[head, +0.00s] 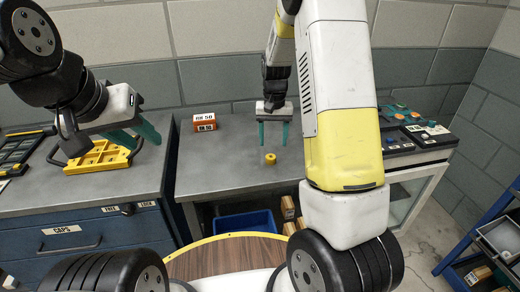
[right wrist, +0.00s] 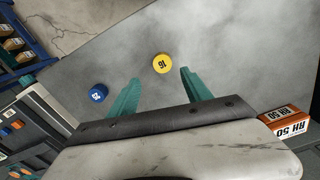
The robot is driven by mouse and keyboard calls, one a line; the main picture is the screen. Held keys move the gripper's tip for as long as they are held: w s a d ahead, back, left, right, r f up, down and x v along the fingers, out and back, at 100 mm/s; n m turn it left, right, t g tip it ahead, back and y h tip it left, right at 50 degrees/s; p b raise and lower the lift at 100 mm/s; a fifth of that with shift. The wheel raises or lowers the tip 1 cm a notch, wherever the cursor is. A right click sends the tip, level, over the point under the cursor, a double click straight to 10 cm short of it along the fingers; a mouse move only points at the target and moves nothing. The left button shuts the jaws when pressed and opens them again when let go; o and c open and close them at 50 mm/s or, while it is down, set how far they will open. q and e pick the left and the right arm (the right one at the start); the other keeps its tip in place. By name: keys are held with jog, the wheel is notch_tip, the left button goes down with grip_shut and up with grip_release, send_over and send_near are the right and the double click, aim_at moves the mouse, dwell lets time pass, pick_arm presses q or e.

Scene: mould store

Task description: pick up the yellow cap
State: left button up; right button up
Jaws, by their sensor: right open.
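The yellow cap (head: 270,158) stands on the grey middle bench in the head view. In the right wrist view the yellow cap (right wrist: 161,63) shows a dark number on top and lies just beyond the fingertips, in line with the gap between them. My right gripper (head: 273,146) is open and empty, pointing down above the bench near the cap; its teal fingers (right wrist: 157,80) stand apart in the right wrist view. My left gripper (head: 146,145) is open and empty over the left bench, beside a yellow tray (head: 98,158).
A blue cap (right wrist: 97,92) lies left of the yellow cap in the right wrist view. An orange and white box (head: 204,122) stands at the bench's back left. A blue bin (head: 244,224) is below.

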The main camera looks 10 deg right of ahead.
aim_at(271, 157)
jog(key=f, duration=0.6)
jog(key=shift+s+a+f, duration=0.1)
jog(key=shift+s+a, duration=0.3)
jog(key=shift+c, duration=0.5)
grip_shut()
